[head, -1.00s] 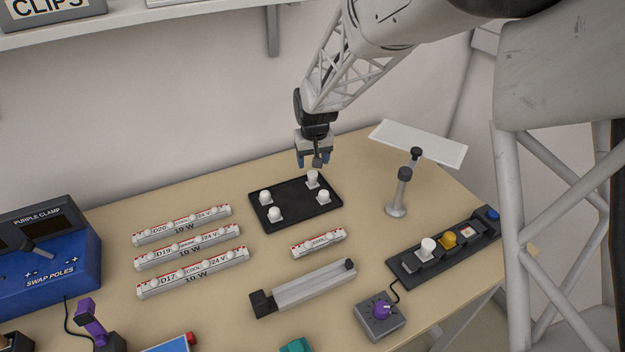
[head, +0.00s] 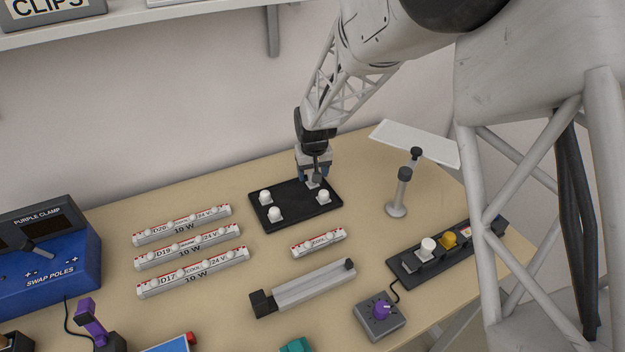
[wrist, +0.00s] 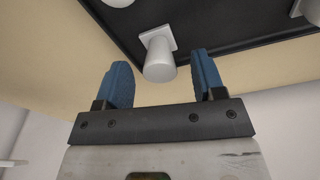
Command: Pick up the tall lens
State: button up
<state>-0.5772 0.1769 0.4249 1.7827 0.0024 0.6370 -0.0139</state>
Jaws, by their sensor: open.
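The tall lens (wrist: 159,62) is a white, round-topped cylinder on a small square base. It stands at the back right of the black tray (head: 290,222), where my gripper largely covers it in the head view. My gripper (head: 314,178) is open, pointing down at this lens. In the wrist view its two blue fingers lie to either side of the lens's top, with a gap on each side. Shorter white lenses stand on the tray: one at the back left (head: 265,197), one at the front left (head: 274,214) and one at the right (head: 323,197).
Three white lamp strips (head: 190,247) lie left of the tray, and a short strip (head: 319,242) lies in front. A grey post (head: 400,192) with a white panel (head: 415,143) stands to the right. A button panel (head: 440,254) and a purple-knob box (head: 380,316) are at front right.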

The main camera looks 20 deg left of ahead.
jog(key=shift+f, duration=0.85)
jog(key=c, duration=1)
jog(key=shift+r, duration=0.15)
jog(key=shift+w+r, duration=0.1)
jog(key=shift+r, duration=0.3)
notch_tip(320, 180, up, 3)
jog(key=shift+f, duration=0.15)
jog(key=s+d, duration=0.2)
jog(key=s, duration=0.2)
jog(key=s+d+r, duration=0.1)
jog(key=s+d, duration=0.2)
jog(key=s, duration=0.2)
jog(key=s+d, duration=0.3)
jog(key=s, duration=0.1)
jog(key=shift+s+d+r, duration=0.15)
jog(key=shift+s+d, duration=0.05)
jog(key=shift+s, duration=0.1)
